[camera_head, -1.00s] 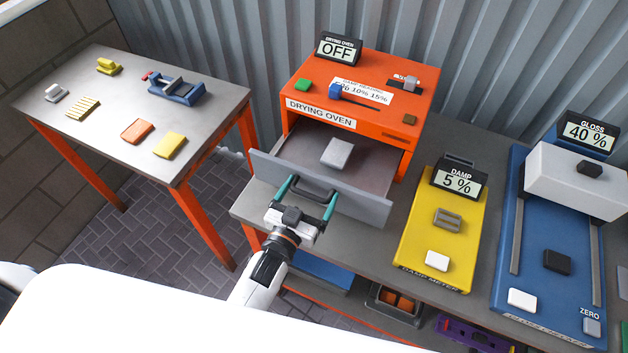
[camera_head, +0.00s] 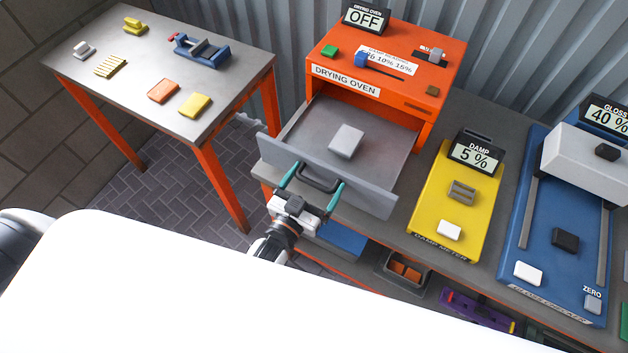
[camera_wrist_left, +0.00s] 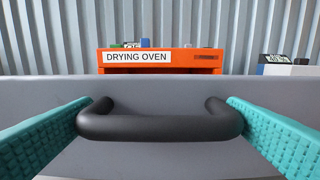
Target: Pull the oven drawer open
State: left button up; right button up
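The orange drying oven (camera_head: 385,70) stands on the workbench. Its grey drawer (camera_head: 375,187) is pulled well out, with a pale grey block (camera_head: 346,141) lying inside. My left gripper (camera_head: 310,186) is at the drawer front, its teal fingers spread wide along the dark handle (camera_head: 318,181). In the left wrist view the handle (camera_wrist_left: 160,125) spans between the two fingers, which sit against its two ends. My right gripper is not in view.
A yellow damp meter (camera_head: 425,222) and a blue gloss checker (camera_head: 570,230) stand right of the drawer. A side table (camera_head: 140,75) with small blocks and a blue vise (camera_head: 203,52) is at left. Bins sit on the shelf below.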

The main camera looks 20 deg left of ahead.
pick_arm(q)
jog(key=shift+s, duration=0.25)
jog(key=shift+s+a+b, duration=0.35)
jog(key=shift+s+b, duration=0.3)
jog(key=shift+s, duration=1.25)
jog(key=shift+s+a+b, duration=0.4)
jog(key=shift+s+b, duration=0.2)
jog(key=shift+s, duration=1.3)
jog(key=shift+s+a+b, duration=0.35)
jog(key=shift+s+b, duration=0.3)
jog(key=shift+s, duration=1.25)
